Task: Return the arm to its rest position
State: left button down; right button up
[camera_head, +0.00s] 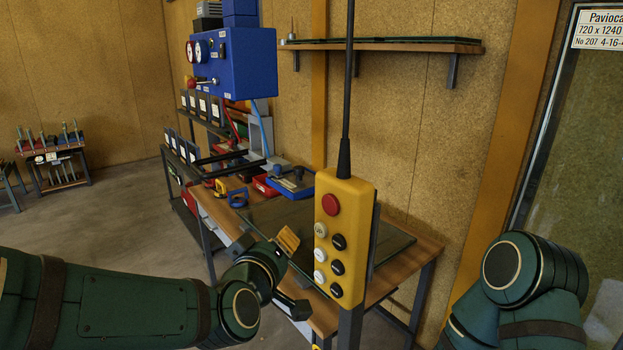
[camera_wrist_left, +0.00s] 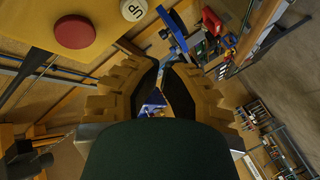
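My left arm comes in from the left in the head view, with its dark green forearm low across the picture. My left gripper (camera_head: 290,240) is just left of the yellow control pendant (camera_head: 327,248), and a gap shows between them. In the left wrist view the two yellow padded fingers of the gripper (camera_wrist_left: 160,68) stand apart with nothing held between them. The pendant (camera_wrist_left: 28,22) fills the top left there, with its red button and a white button. My right arm shows as dark green links at the lower right of the head view; its gripper is out of view.
A wooden workbench (camera_head: 408,262) with a dark glass plate, tools and a red bin stands behind the pendant. A blue control box (camera_head: 245,65) is above it. A framed glass panel (camera_head: 572,140) stands at the right. Open floor (camera_head: 110,205) lies at the left.

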pick_arm(q)
jog(key=s+a+f+m+g+y, duration=0.1)
jog(key=a+f+g, duration=0.15)
jog(key=f, duration=0.95)
jog(key=s+a+f+m+g, duration=0.1)
jog(key=f+g, duration=0.3)
jog(key=f, duration=0.8)
jog(key=s+a+f+m+g, duration=0.1)
jog(key=s+f+g, duration=0.2)
jog(key=s+f, duration=0.4)
jog(key=s+a+f+m+g, duration=0.1)
jog(key=s+a+f+g, duration=0.1)
jog(key=s+f+g, duration=0.2)
jog(key=s+f, duration=0.3)
jog(key=f, duration=0.5)
jog(key=shift+s+a, duration=0.15)
jog(key=shift+s, duration=0.25)
